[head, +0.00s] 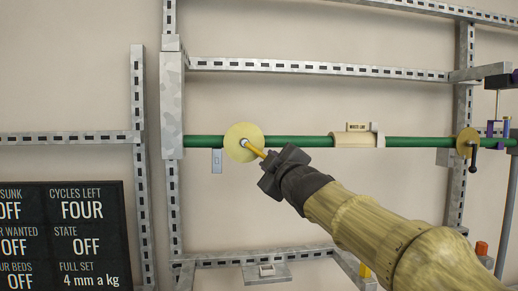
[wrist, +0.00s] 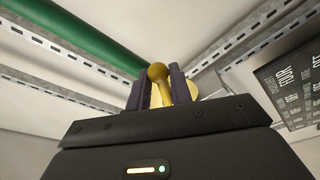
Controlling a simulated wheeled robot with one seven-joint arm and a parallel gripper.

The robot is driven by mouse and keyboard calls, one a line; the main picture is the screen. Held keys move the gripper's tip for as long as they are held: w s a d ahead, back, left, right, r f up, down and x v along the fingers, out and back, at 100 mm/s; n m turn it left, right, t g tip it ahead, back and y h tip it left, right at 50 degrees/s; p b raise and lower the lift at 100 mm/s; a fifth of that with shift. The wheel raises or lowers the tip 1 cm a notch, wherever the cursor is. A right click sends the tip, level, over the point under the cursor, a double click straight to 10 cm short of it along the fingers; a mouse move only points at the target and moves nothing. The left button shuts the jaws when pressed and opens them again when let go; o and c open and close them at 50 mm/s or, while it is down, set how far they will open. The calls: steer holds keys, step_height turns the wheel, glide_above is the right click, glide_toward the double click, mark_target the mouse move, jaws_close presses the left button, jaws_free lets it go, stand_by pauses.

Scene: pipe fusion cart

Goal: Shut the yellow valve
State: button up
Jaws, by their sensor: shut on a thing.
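The yellow valve is a pale yellow round disc (head: 238,131) on a green pipe, with a yellow lever (head: 254,149) at its hub. In the head view the lever slants down and to the right from the hub, across the pipe's line. My gripper (head: 268,160) is shut on the lever's outer part. In the wrist view the lever's rounded yellow end (wrist: 157,72) shows between the two dark fingers of my gripper (wrist: 160,90). The fingers hide part of the lever, and the disc is mostly hidden behind them there.
The green pipe (head: 296,141) runs across a slotted metal frame (head: 320,69). To the right are a cream pipe sleeve with a label (head: 353,140) and an ochre disc (head: 462,135) with a black crank. A dark display board (head: 70,235) stands at lower left.

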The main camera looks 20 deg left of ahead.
steer(key=shift+a+f+m+b, duration=0.15)
steer(key=shift+f+m+b, duration=0.6)
steer(key=shift+b, duration=0.55)
steer(key=shift+r+m, duration=0.2)
steer(key=shift+m, duration=0.05)
steer(key=m+b, duration=0.1)
steer(key=b, duration=0.1)
steer(key=f+m+t+b, duration=0.1)
steer(key=b, duration=0.1)
steer(key=shift+s+a+h+b, duration=0.25)
steer(key=shift+a+h+b, duration=0.05)
steer(key=shift+a, duration=0.1)
steer(key=shift+a+b, duration=0.1)
steer(key=shift+b, duration=0.25)
steer(key=shift+m, duration=0.3)
steer(key=m+b, duration=0.1)
steer(key=b, duration=0.1)
steer(key=a+m+b, duration=0.1)
steer(key=b, duration=0.1)
steer(key=shift+s+f+t, duration=0.3)
steer(key=shift+s, duration=0.05)
